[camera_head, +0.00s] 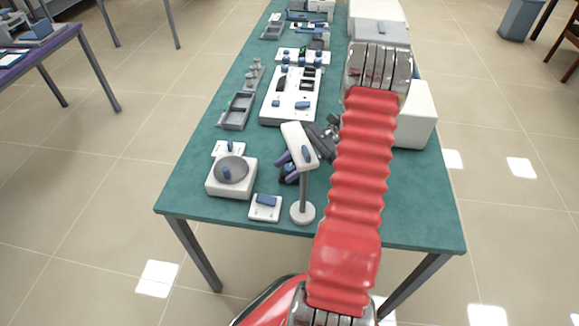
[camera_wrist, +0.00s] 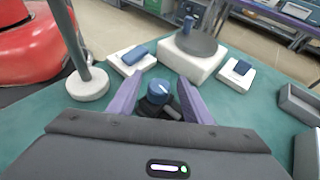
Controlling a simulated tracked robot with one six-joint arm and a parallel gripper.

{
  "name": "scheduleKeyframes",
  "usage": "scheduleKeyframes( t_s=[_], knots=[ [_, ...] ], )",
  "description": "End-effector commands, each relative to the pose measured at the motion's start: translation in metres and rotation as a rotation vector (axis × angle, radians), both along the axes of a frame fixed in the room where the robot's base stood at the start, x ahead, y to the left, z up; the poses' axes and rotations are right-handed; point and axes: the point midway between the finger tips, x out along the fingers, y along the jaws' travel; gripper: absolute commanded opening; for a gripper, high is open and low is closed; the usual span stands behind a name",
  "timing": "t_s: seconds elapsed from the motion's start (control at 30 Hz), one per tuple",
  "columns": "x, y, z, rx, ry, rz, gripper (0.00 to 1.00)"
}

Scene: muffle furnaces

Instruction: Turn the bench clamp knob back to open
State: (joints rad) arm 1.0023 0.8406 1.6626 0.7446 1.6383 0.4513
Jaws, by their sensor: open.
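The bench clamp knob (camera_wrist: 160,87) is a blue round cap with a white mark on top, on a dark body with a short grey bar beside it. In the wrist view it sits between the two purple fingers of my gripper (camera_wrist: 161,80). The fingers are apart, one on each side of the knob; I cannot tell whether they touch it.
A white stand with a post (camera_head: 303,211) is close beside my gripper. A white device with a grey disc and blue knob (camera_head: 231,177) and a small white block with a blue switch (camera_head: 265,206) stand to the left. Bare table (camera_head: 420,215) lies at the front right.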

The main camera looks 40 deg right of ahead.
Motion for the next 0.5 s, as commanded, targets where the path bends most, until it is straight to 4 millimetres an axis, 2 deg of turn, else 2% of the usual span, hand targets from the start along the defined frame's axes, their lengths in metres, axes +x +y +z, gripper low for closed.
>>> scheduleKeyframes(
  t_s=[0.27, 0.5],
  knots=[
    [0.0, 0.0, 0.007, -0.001, -0.001, 0.0, 0.45],
    [0.0, 0.0, 0.037, -0.002, -0.001, 0.001, 0.45]
  ],
)
